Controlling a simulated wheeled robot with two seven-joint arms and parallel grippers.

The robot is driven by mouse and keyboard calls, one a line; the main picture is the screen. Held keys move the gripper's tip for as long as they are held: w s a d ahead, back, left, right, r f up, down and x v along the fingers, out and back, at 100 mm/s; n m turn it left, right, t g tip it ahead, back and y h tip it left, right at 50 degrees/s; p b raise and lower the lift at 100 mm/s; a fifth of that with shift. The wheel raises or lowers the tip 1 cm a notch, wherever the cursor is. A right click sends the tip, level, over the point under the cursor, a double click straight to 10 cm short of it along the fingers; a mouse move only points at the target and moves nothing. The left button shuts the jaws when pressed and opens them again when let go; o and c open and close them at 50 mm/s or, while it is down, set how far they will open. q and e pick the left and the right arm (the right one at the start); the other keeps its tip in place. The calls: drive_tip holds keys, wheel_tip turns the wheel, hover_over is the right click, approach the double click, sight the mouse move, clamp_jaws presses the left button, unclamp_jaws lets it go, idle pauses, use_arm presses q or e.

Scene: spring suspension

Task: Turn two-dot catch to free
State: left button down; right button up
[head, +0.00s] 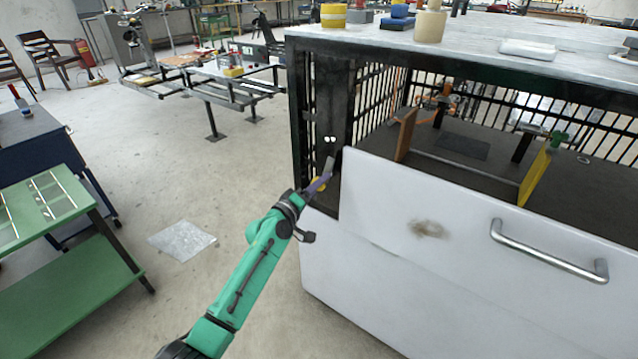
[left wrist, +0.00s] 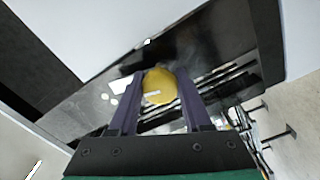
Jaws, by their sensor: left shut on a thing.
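The two-dot catch shows as a yellow knob (head: 319,184) low on a dark post (head: 333,95) at the left end of the bench. Two white dots (head: 329,139) mark the post above it. My left gripper (head: 324,178) reaches in from below and is shut on the knob, partly hiding it. In the left wrist view the round yellow knob (left wrist: 160,86) sits between the two purple fingers, with white dots (left wrist: 112,92) to its left. How the catch is turned cannot be told. My right gripper is not in view.
A white front panel (head: 390,215) with a metal handle (head: 548,250) stands right beside the post. Behind it is a dark bay with a brown board (head: 405,134) and a yellow plate (head: 537,175).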

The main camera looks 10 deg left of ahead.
use_arm(q)
drive_tip(key=shift+n, duration=1.3)
drive_tip(key=shift+f, duration=0.1)
drive_tip(key=shift+c, duration=1.7)
unclamp_jaws()
drive_tip(key=shift+p, duration=0.3)
drive_tip(key=v, duration=1.4)
drive_tip(key=shift+s, duration=0.3)
